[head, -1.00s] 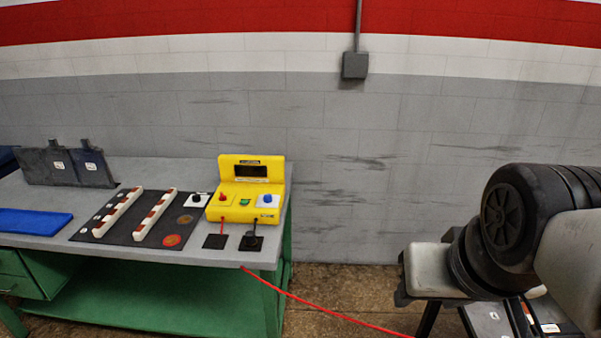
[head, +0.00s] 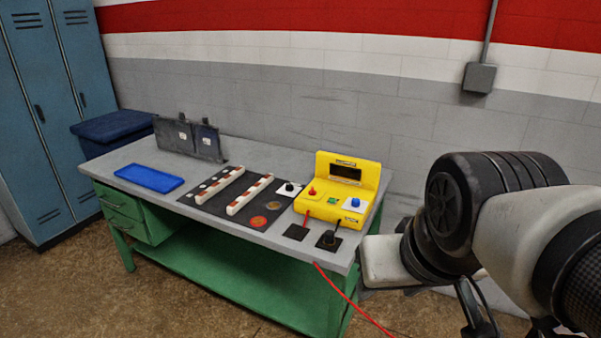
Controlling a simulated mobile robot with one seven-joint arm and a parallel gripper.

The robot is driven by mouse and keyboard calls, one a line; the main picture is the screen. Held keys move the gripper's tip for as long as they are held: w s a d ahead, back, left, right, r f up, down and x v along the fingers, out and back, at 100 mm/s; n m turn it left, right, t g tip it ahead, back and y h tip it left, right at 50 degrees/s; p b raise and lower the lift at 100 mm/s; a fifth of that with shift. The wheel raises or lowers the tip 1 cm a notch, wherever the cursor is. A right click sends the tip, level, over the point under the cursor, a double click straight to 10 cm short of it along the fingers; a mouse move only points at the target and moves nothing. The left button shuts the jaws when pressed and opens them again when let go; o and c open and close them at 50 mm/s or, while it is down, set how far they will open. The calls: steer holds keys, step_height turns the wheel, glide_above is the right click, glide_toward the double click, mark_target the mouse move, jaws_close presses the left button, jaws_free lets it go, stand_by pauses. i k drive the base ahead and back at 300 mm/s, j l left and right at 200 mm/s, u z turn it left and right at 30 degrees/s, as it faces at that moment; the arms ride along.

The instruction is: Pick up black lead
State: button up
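The black lead (head: 329,238) stands on a dark square pad at the front right of the workbench. Its short black cable runs up to the front of the yellow tester (head: 345,190). My arm is at the right, apart from the bench and the lead. A dark part at the bottom edge, possibly my gripper (head: 478,312), is only partly in frame. Its fingers cannot be made out, so I cannot tell whether it is open or shut. Nothing touches the black lead.
The green workbench (head: 240,278) also holds a blue tray (head: 149,178), a dark mat (head: 210,207) with two striped bars, and grey plates (head: 188,138). A red cable (head: 352,300) runs from its front edge to the floor. Lockers (head: 55,120) stand left. Front floor is clear.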

mark_target(329, 239)
steer(key=i+j+z, duration=0.65)
steer(key=i+j, duration=0.25)
steer(key=i+j+z, duration=0.3)
steer(key=j, duration=0.4)
steer(key=i+l, duration=0.05)
